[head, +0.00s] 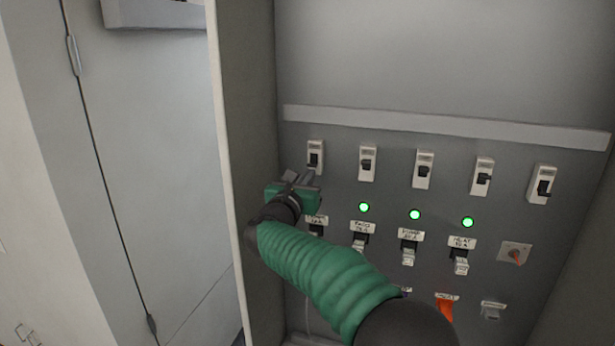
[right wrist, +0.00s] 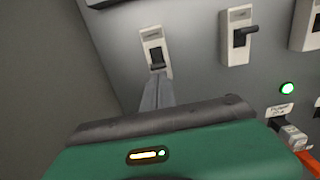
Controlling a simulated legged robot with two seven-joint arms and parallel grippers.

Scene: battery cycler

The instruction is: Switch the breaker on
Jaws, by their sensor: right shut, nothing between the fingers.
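A row of several white breakers with black toggles is on the grey panel in the head view. The leftmost breaker (head: 315,153) has its black toggle at the lower part of its face; it also shows in the right wrist view (right wrist: 153,43). My right gripper (head: 300,177) is shut and empty, just below and left of this breaker in the head view. In the right wrist view its closed fingertips (right wrist: 159,76) are right below the toggle; I cannot tell whether they touch it. My left gripper is not in view.
A second breaker (head: 367,163) stands to the right. Below the row are green lights (head: 364,207), labelled plugs (head: 409,249), a red-orange rotary knob (head: 516,256) and an orange connector (head: 444,308). The cabinet's left side wall (head: 243,130) is close beside my right gripper.

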